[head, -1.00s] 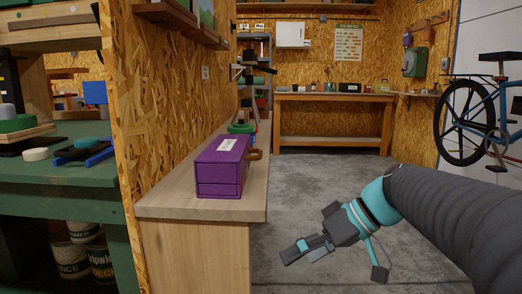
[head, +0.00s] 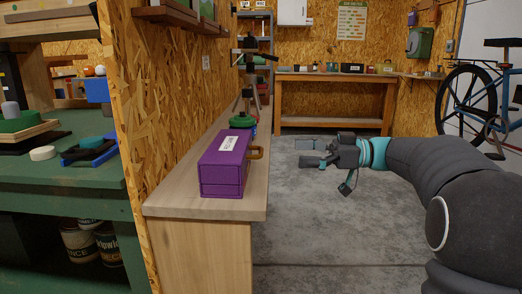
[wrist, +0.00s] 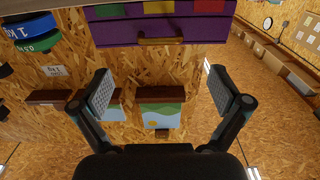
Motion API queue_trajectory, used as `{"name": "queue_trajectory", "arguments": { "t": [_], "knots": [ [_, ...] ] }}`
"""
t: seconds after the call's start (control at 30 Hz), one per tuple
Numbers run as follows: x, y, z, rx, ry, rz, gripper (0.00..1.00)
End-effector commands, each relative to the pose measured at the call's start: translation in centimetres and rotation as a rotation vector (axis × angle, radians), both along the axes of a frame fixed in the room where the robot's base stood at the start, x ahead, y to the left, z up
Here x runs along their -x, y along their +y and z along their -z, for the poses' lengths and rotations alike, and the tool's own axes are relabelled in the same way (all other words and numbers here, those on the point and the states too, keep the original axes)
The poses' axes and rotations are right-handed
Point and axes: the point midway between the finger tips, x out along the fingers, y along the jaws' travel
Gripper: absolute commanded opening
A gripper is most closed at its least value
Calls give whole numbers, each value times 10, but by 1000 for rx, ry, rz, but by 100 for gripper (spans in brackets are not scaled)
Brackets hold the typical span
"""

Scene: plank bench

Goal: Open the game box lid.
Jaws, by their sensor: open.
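The purple game box (head: 222,170) sits on the wooden plank bench with its lid shut. A white label (head: 228,143) lies on the lid, and a brown handle (head: 257,153) sticks out on its right side. In the wrist view the box (wrist: 200,31) is at the top edge, with the handle (wrist: 170,41) and coloured squares on its side. My gripper (head: 302,153) is open and empty, in the air right of the box and apart from it. Its two spread fingers (wrist: 165,92) also show in the wrist view.
The bench (head: 180,205) has clear wood in front of the box. A green ring-shaped item (head: 243,121) and a dark stand (head: 249,75) are behind the box. A wooden wall (head: 160,100) rises on its left. Open concrete floor (head: 330,225) lies right of the bench.

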Motion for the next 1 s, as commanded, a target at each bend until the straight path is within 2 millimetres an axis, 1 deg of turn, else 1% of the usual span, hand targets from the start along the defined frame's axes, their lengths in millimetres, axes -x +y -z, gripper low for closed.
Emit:
{"name": "queue_trajectory", "arguments": {
  "t": [0.03, 0.3, 0.4, 0.5, 0.67, 0.93, 0.97, 1.0],
  "knots": [
    [1, 11, -1, 1, 1, -4, 99],
    [-1, 60, -1, 0, 1, -3, 99],
    [-2, 74, -1, 1, 2, -3, 99],
    [-2, 83, -1, 1, 2, -1, 99],
    [-3, 91, 0, 1, 2, 0, 99],
    [-3, 92, 0, 1, 2, 1, 99],
    [-3, 92, 0, 1, 2, 1, 94],
    [-3, 92, 0, 1, 2, 1, 84]
  ]
}}
